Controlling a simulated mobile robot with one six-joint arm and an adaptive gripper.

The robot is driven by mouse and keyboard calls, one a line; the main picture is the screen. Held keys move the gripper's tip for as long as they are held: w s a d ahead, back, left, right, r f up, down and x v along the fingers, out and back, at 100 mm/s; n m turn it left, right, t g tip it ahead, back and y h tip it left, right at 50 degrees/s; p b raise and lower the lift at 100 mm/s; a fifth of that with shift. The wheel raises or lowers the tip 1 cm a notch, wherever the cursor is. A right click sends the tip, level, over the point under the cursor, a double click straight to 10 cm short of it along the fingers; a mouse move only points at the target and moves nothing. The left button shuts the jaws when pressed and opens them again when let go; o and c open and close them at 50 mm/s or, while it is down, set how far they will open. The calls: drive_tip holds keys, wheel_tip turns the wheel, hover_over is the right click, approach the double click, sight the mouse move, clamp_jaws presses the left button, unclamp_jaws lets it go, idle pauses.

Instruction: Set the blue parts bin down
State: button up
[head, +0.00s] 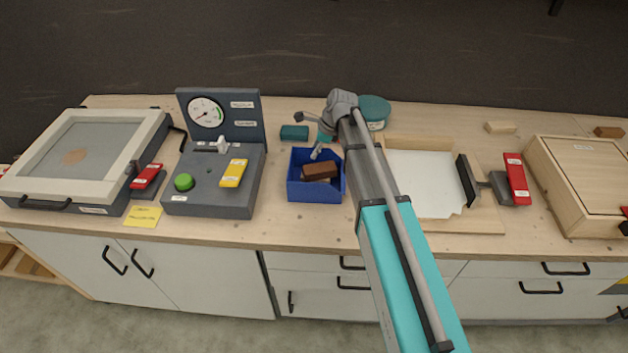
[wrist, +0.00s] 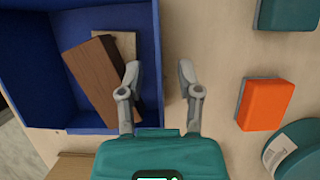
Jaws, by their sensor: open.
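The blue parts bin (head: 314,192) sits upright on the wooden worktop, left of my arm in the head view. It holds a brown block (head: 320,171), which in the wrist view leans over a paler wooden piece (wrist: 125,45). The bin (wrist: 148,30) fills the upper left of the wrist view. My gripper (wrist: 159,78) is open, with one finger on the inner side of a bin wall and the other outside it. The fingers are apart from each other, with the wall's rim between them. In the head view my gripper (head: 320,147) is at the bin's back edge, partly hidden by my wrist.
A teal block (head: 294,132) lies behind the bin, and a round teal tin (head: 375,107) is behind my wrist. An orange block (wrist: 265,104) lies near the gripper. A gauge panel (head: 215,165) stands left, and a paper-covered board (head: 425,185) lies right.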

idle(0.4)
clamp_jaws()
